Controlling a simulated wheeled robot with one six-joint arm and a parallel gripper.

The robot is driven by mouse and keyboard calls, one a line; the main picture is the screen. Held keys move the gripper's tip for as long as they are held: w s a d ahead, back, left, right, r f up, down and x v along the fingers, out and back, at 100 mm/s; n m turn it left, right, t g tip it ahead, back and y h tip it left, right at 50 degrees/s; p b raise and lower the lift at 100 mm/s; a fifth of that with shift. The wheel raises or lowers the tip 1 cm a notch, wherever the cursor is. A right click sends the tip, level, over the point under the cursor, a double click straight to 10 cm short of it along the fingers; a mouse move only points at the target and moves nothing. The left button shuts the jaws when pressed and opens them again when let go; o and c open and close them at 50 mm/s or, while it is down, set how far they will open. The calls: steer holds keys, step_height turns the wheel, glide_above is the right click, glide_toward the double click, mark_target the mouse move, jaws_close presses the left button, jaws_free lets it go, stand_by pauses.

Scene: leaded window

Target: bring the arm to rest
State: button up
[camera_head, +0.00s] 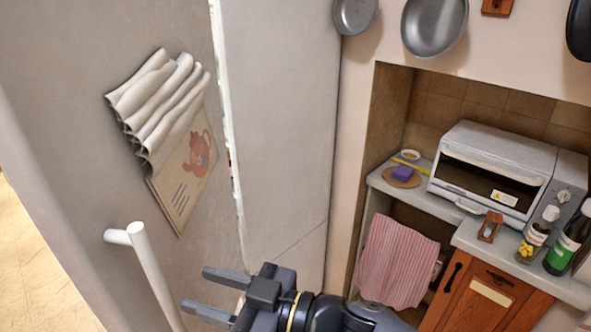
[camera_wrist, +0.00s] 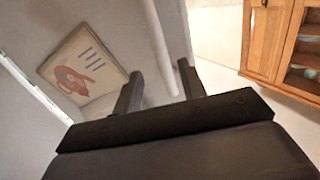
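My gripper (camera_head: 205,292) is at the bottom of the head view, pointing left, with its two fingers apart and nothing between them. In the wrist view my gripper (camera_wrist: 160,88) also shows spread fingers with empty space between. It is in front of a grey door panel (camera_head: 80,120), to the right of a white bar handle (camera_head: 150,270). The handle also shows in the wrist view (camera_wrist: 158,45), beyond the fingers. I cannot tell whether a finger touches it.
A cloth-topped picture sheet (camera_head: 185,165) hangs on the panel. At right, a toaster oven (camera_head: 495,165) and bottles (camera_head: 568,240) stand on a counter (camera_head: 455,215); a striped towel (camera_head: 395,260) hangs below. Pans (camera_head: 433,25) hang above. A wooden cabinet (camera_wrist: 268,40) stands across the floor.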

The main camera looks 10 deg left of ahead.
mark_target(161, 277)
steer(key=a, duration=0.3)
steer(key=w+a, duration=0.1)
steer(key=a, duration=0.5)
steer(key=shift+w+a, duration=0.15)
steer(key=shift+w, duration=0.1)
